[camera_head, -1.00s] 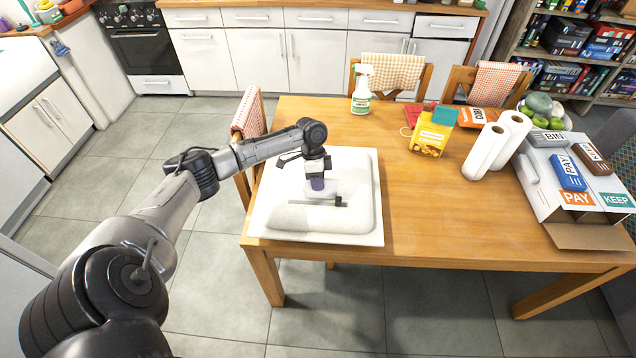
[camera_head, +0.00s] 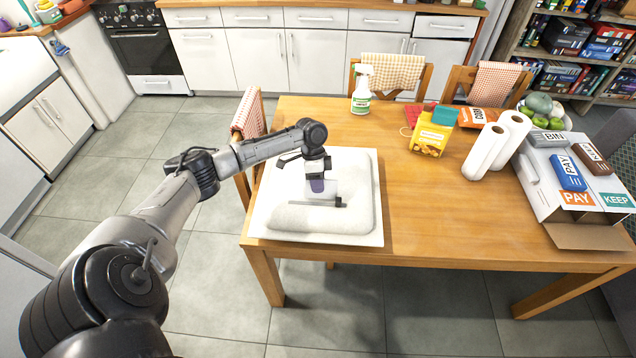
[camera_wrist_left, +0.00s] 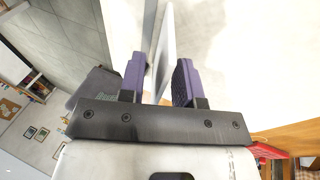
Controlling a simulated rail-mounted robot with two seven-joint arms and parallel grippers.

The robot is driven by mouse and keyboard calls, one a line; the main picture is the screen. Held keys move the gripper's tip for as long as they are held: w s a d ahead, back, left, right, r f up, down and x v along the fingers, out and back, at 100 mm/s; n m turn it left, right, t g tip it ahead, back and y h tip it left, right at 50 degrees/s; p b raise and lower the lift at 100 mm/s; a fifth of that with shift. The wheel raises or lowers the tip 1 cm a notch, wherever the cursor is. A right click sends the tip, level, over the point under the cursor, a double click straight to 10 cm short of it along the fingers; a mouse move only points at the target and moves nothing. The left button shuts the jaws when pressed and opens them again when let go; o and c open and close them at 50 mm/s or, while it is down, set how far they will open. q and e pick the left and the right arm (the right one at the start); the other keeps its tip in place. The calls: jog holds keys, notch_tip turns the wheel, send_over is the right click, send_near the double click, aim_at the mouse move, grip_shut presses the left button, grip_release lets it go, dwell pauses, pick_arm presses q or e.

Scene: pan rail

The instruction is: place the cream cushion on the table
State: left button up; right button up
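What that edge belongs to is hard to tell. My right gripper is not in view.
A spray bottle (camera_head: 362,90), a yellow box (camera_head: 430,138), paper rolls (camera_head: 487,150) and a sorting box (camera_head: 545,195) stand on the table. Chairs with checked cloths (camera_head: 248,115) are at the left and back. The table's front middle is clear.

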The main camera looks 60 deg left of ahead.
pick_arm(q)
jog(key=s+v, duration=0.1)
jog(key=v, duration=1.1)
jog(key=shift+m+g+y, duration=0.5)
jog(key=shift+m+y, duration=0.2)
jog(key=shift+y, duration=0.2)
jog(key=d+f, duration=0.4)
jog(key=s+d+f, duration=0.1)
jog(key=d+f, duration=0.2)
jog(key=d, duration=0.1)
jog(key=d+f, duration=0.4)
jog(key=shift+s+f, duration=0.25)
jog(key=shift+f, duration=0.15)
jog(key=s+d+f+n+t, duration=0.15)
jog(key=s+d+f, duration=0.25)
jog(key=s+d, duration=0.5)
jog(key=s+d+f+t, duration=0.2)
jog(key=s+d+f, duration=0.3)
jog(key=d, duration=0.8)
jog(key=s+d+r+n+t+y, duration=0.1)
jog(key=s+r+n, duration=0.3)
jog(key=s, duration=0.4)
jog(key=shift+s+d+r+t+y, duration=0.25)
jog(key=shift+r+t+y, duration=0.3)
jog(key=shift+r, duration=0.35)
